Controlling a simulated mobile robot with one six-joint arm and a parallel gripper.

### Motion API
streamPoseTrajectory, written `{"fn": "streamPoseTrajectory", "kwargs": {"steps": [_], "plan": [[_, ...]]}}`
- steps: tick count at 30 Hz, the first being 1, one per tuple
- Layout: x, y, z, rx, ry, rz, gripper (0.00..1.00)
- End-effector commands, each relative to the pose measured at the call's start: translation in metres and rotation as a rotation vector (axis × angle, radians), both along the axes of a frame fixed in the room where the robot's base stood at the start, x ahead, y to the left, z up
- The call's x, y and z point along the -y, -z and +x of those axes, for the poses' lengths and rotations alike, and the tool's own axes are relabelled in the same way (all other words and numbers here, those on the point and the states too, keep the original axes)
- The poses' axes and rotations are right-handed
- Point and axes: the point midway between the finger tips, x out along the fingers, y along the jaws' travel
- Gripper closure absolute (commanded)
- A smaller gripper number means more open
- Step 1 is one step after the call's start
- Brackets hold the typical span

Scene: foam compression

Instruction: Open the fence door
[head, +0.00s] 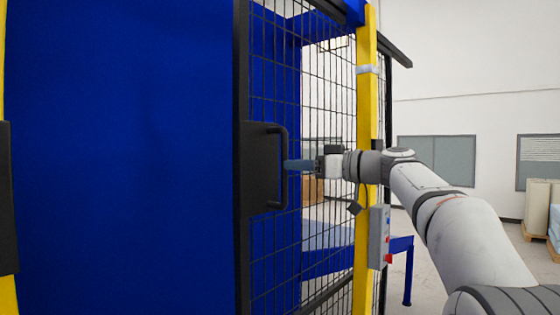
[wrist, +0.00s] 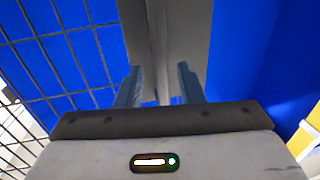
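The fence door is a black-framed mesh panel (head: 325,100). Its black edge post (head: 242,80) carries a dark plate (head: 260,170) with a bar handle (head: 283,140). Between this edge and the left yellow post there is a wide span without mesh, filled by blue. My gripper (head: 288,165) is level with the handle's middle, its fingertips at the bar. In the wrist view my gripper's fingers (wrist: 157,85) are apart, with a grey upright strip beyond them. Whether they touch the bar cannot be told.
A large blue surface (head: 120,150) fills the left and shows behind part of the mesh. A yellow post (head: 367,100) with a grey control box (head: 379,237) stands to the right, close to my arm. A yellow post (head: 8,295) with a dark plate (head: 6,200) stands at far left.

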Motion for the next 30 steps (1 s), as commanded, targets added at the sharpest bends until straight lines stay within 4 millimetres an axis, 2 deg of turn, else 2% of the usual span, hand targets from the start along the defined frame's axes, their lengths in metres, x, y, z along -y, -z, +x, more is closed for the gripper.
{"fn": "streamPoseTrajectory", "kwargs": {"steps": [3, 9, 19, 30], "plan": [[-0.019, -0.003, 0.009, -0.004, -0.003, 0.000, 0.66], [-0.036, -0.001, 0.018, -0.003, 0.000, -0.001, 0.66], [-0.038, 0.001, 0.020, -0.003, 0.003, -0.002, 0.66], [-0.037, 0.001, 0.020, -0.003, 0.004, -0.001, 0.97]]}}
